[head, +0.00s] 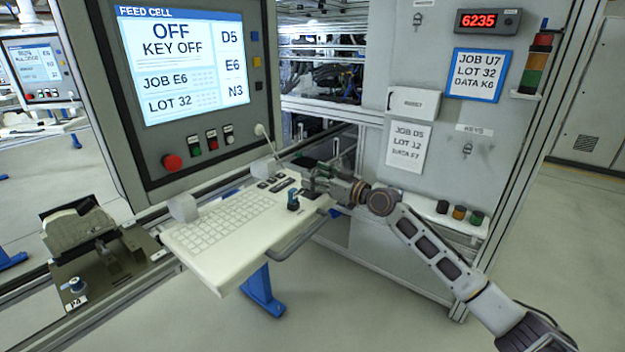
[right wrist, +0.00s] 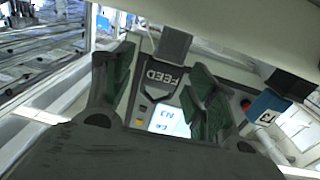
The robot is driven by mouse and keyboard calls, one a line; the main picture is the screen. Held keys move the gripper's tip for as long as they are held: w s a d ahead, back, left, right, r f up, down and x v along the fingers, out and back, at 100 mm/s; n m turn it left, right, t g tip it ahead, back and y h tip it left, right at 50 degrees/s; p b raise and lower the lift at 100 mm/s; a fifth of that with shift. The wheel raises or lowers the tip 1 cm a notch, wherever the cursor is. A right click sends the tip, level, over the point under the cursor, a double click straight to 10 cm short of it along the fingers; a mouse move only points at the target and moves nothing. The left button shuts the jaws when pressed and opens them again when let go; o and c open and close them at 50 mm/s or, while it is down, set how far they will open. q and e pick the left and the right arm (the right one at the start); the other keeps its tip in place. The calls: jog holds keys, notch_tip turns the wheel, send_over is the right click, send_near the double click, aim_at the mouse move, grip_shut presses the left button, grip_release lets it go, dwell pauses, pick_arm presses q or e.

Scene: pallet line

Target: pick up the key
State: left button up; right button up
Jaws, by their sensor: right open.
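A small dark upright piece with a blue part (head: 293,200), which looks like the key, stands at the right end of the white keyboard shelf (head: 215,262). In the right wrist view a blue tag with a white label (right wrist: 268,108) shows at the right, beside a dark round part, outside the fingers. My right gripper (head: 312,180) is just above and right of the blue piece in the head view. It is open, with its green-padded fingers (right wrist: 160,85) apart and nothing visibly held. Contact with the piece cannot be told. My left gripper is not in view.
The feed cell screen (head: 180,65) reads "KEY OFF", above several buttons. A grey cabinet (head: 440,120) stands behind my right arm, with a "KEYS" label and a small hanging item (head: 467,150). A ledge with several buttons (head: 450,222) juts out below. A fixture (head: 100,262) stands at left.

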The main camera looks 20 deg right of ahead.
aim_at(317, 174)
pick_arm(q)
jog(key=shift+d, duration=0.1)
pick_arm(e)
jog(key=shift+s, duration=0.1)
jog(key=shift+d, duration=0.1)
jog(key=shift+c, duration=1.2)
jog(key=c, duration=0.8)
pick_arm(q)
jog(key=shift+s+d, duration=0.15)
pick_arm(e)
jog(key=shift+r, duration=0.1)
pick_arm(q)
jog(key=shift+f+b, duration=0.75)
pick_arm(e)
jog(key=shift+r, duration=4.95)
jog(key=shift+f, duration=0.1)
